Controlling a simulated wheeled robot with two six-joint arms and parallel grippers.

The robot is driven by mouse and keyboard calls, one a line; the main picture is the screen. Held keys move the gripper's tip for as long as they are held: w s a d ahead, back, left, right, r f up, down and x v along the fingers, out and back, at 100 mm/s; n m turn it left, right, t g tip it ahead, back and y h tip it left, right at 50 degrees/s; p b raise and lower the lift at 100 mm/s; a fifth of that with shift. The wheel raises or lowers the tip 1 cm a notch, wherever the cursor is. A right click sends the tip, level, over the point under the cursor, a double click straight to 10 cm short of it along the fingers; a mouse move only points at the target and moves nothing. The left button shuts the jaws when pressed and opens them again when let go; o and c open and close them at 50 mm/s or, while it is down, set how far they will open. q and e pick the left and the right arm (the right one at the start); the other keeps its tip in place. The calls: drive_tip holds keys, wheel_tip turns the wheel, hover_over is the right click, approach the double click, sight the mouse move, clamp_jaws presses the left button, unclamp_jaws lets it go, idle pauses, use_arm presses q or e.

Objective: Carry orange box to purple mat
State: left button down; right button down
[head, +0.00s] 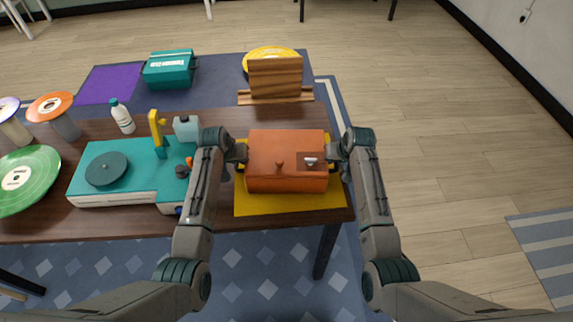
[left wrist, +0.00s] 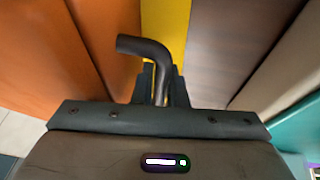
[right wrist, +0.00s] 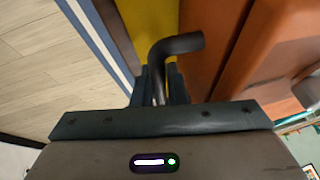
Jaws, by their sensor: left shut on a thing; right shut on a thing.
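The orange box (head: 286,150) sits over the yellow mat (head: 290,203) at the right end of the table, in the head view. It has a lid with a knob and a dark handle on each side. My left gripper (head: 240,152) is shut on the box's left handle, which shows as a dark bent bar (left wrist: 146,48) in the left wrist view. My right gripper (head: 333,151) is shut on the right handle (right wrist: 174,46). I cannot tell whether the box touches the mat. The purple mat (head: 108,85) lies at the table's far left, bare on top.
A teal box (head: 168,70) stands beside the purple mat. A teal record player (head: 130,180), a white bottle (head: 122,117) and records on stands (head: 52,106) fill the left side. A wooden stand (head: 275,80) with a yellow disc (head: 270,54) is behind the orange box.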

use_arm(q)
drive_tip(key=shift+w+r, duration=0.1)
drive_tip(key=shift+r, duration=0.1)
use_arm(e)
drive_tip(key=shift+w+r, duration=0.1)
drive_tip(key=shift+r, duration=0.1)
idle(0.3)
